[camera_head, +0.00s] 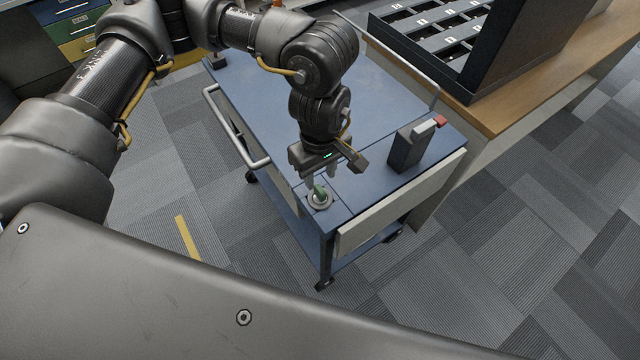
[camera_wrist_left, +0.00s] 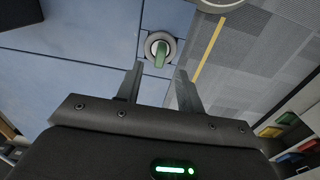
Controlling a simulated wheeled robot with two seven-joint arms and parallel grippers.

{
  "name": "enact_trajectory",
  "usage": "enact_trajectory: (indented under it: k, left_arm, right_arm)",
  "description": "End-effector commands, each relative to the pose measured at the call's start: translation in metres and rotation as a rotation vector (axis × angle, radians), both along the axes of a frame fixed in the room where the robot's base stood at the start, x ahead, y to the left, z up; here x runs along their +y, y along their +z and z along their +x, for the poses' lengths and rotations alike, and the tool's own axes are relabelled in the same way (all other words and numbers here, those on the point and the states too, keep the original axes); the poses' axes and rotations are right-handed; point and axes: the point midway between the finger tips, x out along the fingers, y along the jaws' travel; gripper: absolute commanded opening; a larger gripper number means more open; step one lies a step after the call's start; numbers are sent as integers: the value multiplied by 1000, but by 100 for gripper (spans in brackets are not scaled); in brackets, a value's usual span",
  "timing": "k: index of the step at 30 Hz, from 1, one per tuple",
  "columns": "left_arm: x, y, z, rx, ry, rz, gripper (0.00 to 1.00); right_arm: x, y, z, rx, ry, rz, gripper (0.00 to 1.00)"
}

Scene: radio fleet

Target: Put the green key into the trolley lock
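The green key (camera_head: 319,191) stands in the round grey trolley lock (camera_head: 320,203) at the near corner of the blue trolley (camera_head: 376,104). In the left wrist view the key (camera_wrist_left: 161,54) sits inside the pale lock ring (camera_wrist_left: 149,45); I cannot tell how deep it is in. My left gripper (camera_head: 321,181) is just above the lock, pointing down. In the wrist view its two fingers (camera_wrist_left: 160,70) are apart, with the key's near end close to the gap between their tips and nothing gripped. My right gripper is not in view.
A dark upright block with a red-tipped top (camera_head: 408,148) stands on the trolley, right of the gripper. Metal rails edge the trolley. A wooden table (camera_head: 545,75) with a black compartmented case (camera_head: 500,50) is at the right. Carpet (camera_head: 510,230) is clear in front.

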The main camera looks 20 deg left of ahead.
Motion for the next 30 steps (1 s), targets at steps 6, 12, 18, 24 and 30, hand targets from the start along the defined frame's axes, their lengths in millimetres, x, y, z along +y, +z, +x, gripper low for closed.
enact_trajectory:
  k: [6,12,18,24,30]
  left_arm:
    - [0,31,0,-2,0,-1,37]
    - [0,40,-1,1,0,1,37]
    - [0,40,-1,1,0,1,37]
    - [0,40,-1,1,1,1,37]
    - [0,40,-1,1,1,1,37]
  right_arm:
    - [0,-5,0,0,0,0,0]
    - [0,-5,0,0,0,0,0]
    - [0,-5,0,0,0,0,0]
    - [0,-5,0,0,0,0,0]
    - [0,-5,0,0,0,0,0]
